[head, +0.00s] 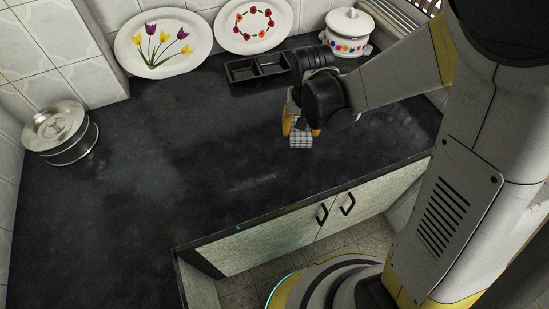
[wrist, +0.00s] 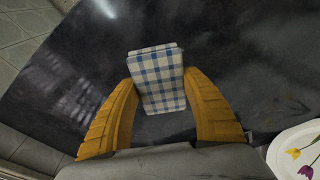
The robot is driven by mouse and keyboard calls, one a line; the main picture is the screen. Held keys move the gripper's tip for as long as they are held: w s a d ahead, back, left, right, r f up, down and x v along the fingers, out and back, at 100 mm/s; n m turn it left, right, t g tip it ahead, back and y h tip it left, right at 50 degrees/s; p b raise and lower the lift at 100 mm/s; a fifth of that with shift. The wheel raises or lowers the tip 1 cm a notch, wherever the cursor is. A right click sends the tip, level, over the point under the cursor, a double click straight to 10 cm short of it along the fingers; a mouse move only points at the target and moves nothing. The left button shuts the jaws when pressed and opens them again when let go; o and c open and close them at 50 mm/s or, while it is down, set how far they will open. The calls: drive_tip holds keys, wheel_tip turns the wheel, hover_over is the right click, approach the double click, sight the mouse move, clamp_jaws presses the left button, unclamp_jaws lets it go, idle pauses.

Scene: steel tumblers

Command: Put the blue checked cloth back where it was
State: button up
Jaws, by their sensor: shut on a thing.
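The blue checked cloth (wrist: 158,80) is a folded blue and white pad between the two yellow fingers of my gripper (wrist: 160,102) in the wrist view. The fingers close on its two sides. In the head view the cloth (head: 301,141) shows just below my gripper (head: 302,126), over the dark counter (head: 200,150) near its front edge. The arm hides part of the gripper there. I cannot tell whether the cloth touches the counter.
A black divided tray (head: 240,71) lies behind my gripper. A lidded white pot (head: 348,36) stands at the back right, and two flowered plates (head: 163,42) (head: 253,24) lean on the wall. A steel container (head: 67,138) stands at the left. The counter's middle is clear.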

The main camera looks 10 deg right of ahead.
drive_tip(key=b, duration=0.2)
hover_over(276, 158)
drive_tip(key=f, duration=0.4)
drive_tip(key=shift+s+f, duration=0.2)
drive_tip(key=shift+f, duration=0.05)
drive_tip(key=shift+f+b, duration=1.25)
drive_tip(key=shift+f, duration=0.7)
drive_tip(key=shift+f, duration=0.2)
drive_tip(key=o, duration=1)
drive_tip(key=shift+r, duration=0.2)
